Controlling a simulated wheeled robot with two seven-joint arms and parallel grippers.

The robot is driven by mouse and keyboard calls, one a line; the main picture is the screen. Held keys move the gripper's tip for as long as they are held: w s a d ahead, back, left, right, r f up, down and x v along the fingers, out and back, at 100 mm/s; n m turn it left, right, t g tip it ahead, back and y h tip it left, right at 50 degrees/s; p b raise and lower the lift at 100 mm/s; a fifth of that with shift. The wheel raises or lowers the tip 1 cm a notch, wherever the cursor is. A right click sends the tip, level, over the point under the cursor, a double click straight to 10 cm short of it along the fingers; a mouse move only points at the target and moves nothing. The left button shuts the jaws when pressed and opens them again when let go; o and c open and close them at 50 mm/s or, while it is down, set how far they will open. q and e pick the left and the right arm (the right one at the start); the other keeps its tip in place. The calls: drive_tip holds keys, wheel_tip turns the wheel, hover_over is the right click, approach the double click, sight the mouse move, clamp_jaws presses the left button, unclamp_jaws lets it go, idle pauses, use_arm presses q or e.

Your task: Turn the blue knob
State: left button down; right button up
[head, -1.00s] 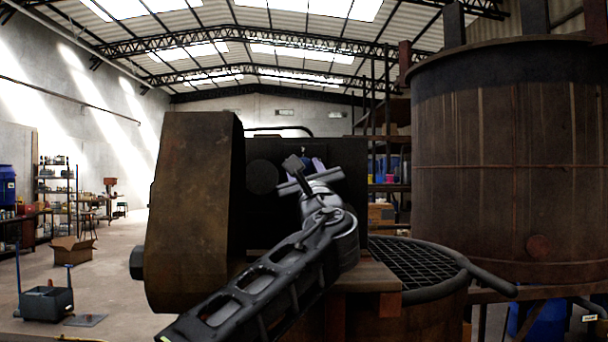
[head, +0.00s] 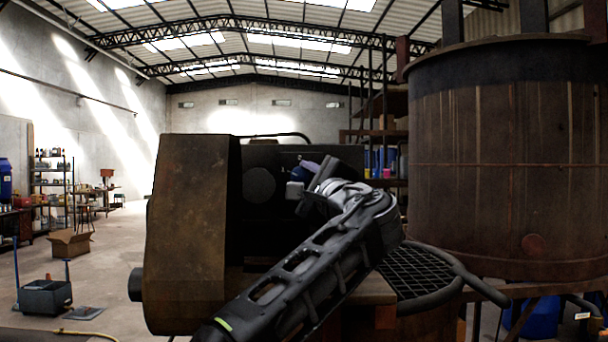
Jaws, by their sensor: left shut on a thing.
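The blue knob (head: 302,173) sits on the dark front panel of the machine and shows as a small blue-purple patch, mostly hidden behind my gripper. My left gripper (head: 309,179) is at the knob, with its fingers shut on it. My left arm reaches up from the bottom of the view and covers part of the panel. My right gripper is not in view.
A rusty housing (head: 192,230) stands left of the panel. Open floor with a cardboard box (head: 70,243) lies at far left.

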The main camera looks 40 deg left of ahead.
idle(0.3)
use_arm(q)
drive_tip(key=c, duration=1)
unclamp_jaws()
drive_tip(key=shift+o, duration=0.2)
drive_tip(key=shift+d, duration=0.1)
drive_tip(key=shift+s+d+f, duration=0.15)
drive_tip(key=shift+s+d, duration=0.05)
drive_tip(key=shift+d, duration=0.05)
drive_tip(key=b+v, duration=0.2)
drive_tip(key=v, duration=0.5)
drive_tip(key=shift+b, duration=0.35)
